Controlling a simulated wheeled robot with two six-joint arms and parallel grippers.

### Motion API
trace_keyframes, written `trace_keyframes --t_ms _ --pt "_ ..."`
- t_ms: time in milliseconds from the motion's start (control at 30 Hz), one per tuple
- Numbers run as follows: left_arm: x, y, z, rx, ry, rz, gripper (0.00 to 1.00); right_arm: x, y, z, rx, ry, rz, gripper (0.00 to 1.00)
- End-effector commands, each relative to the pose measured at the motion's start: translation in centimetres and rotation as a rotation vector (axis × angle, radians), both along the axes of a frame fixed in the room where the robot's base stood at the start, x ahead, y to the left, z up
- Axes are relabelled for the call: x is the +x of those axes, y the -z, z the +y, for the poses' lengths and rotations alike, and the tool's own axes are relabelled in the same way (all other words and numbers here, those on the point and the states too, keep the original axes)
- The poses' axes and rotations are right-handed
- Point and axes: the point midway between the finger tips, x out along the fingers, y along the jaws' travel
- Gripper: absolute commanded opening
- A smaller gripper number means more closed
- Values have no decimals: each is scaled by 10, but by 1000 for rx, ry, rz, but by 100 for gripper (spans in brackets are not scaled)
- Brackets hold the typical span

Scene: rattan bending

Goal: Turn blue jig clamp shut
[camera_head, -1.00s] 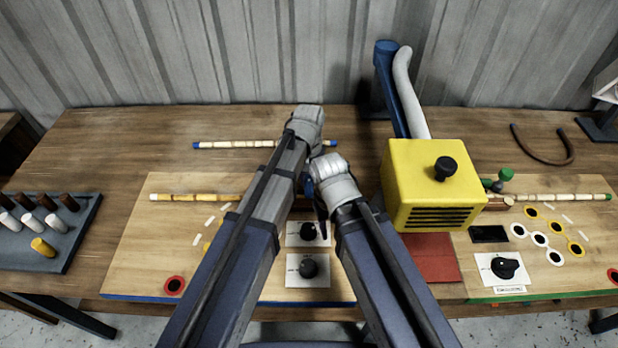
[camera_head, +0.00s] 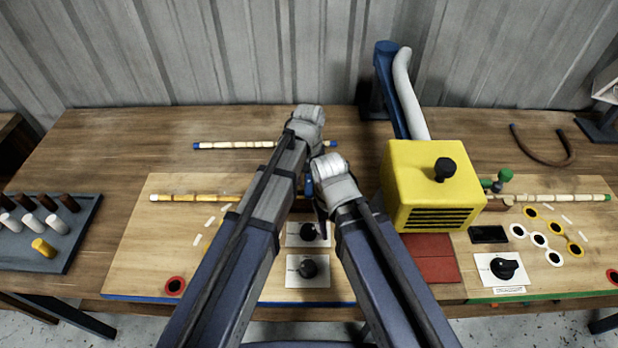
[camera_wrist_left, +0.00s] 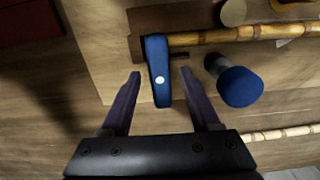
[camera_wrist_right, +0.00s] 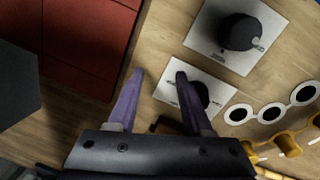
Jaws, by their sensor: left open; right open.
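The blue clamp lever (camera_wrist_left: 158,68) stands between the two fingers of my left gripper (camera_wrist_left: 160,74) in the left wrist view. The gripper is open, with gaps showing on both sides of the lever. A rattan pole (camera_wrist_left: 215,36) runs to the right from the brown block beside the lever. In the head view my arms hide the clamp. My right gripper (camera_wrist_right: 158,72) is open and empty above the board, with a black knob (camera_wrist_right: 199,96) on a white plate near its right finger.
A yellow box machine (camera_head: 432,185) stands right of my arms, with red panels (camera_head: 432,265) below it. A blue round knob (camera_wrist_left: 240,87) sits right of the lever. A grey peg rack (camera_head: 75,235) is at left. The wooden table is clear at back left.

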Motion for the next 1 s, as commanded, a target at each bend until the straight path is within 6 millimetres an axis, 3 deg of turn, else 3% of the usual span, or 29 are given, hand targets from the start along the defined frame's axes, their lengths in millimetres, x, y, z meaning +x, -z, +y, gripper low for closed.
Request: trace_keyframes --t_ms 600,1000 --pt "0 -73 0 0 1 0 62 0 -73 0 0 -1 0 50" --pt "-1 -74 0 0 1 0 62 0 -74 0 0 -1 0 50"
